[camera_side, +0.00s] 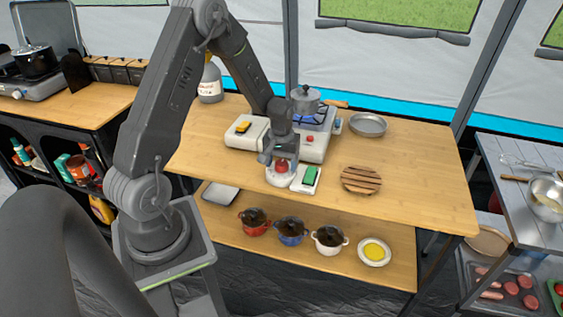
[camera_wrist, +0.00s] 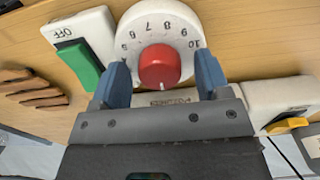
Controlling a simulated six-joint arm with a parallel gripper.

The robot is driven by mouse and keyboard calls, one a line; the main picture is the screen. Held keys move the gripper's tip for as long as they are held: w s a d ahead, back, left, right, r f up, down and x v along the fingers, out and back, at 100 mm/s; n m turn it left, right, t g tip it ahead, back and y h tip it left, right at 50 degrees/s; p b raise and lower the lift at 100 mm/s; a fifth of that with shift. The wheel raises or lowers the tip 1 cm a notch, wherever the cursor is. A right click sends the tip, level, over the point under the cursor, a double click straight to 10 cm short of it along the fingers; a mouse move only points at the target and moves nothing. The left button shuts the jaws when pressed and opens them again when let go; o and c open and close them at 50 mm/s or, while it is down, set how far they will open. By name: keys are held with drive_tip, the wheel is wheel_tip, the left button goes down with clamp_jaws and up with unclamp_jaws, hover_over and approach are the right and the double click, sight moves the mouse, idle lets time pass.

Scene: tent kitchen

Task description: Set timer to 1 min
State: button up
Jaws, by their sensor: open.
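The timer (camera_side: 281,179) is a white round dial with a red knob (camera_side: 281,167), standing near the front edge of the wooden table. In the wrist view the dial (camera_wrist: 143,22) shows numbers from 5 to 10 along its far side. The red knob (camera_wrist: 159,65) has a pale mark on its near side, facing my gripper's body. The low numbers are hidden. My gripper (camera_wrist: 163,75) is open, with one blue-grey finger on each side of the knob. I cannot tell whether the fingers touch it. In the side view my gripper (camera_side: 279,160) is right above the timer.
A white box with a green switch (camera_side: 310,176), marked OFF in the wrist view (camera_wrist: 84,38), stands close beside the timer. A white unit with a yellow switch (camera_side: 243,127) and a stove with a pot (camera_side: 305,100) are behind. A wooden trivet (camera_side: 361,179) lies right.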

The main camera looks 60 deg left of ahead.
sight(281, 162)
drive_tip(key=shift+c, duration=0.4)
drive_tip(key=c, duration=0.8)
drive_tip(key=m, duration=0.5)
drive_tip(key=shift+c, duration=0.2)
drive_tip(key=o, duration=0.9)
wheel_tip(281, 162, up, 14)
drive_tip(key=shift+f, duration=0.1)
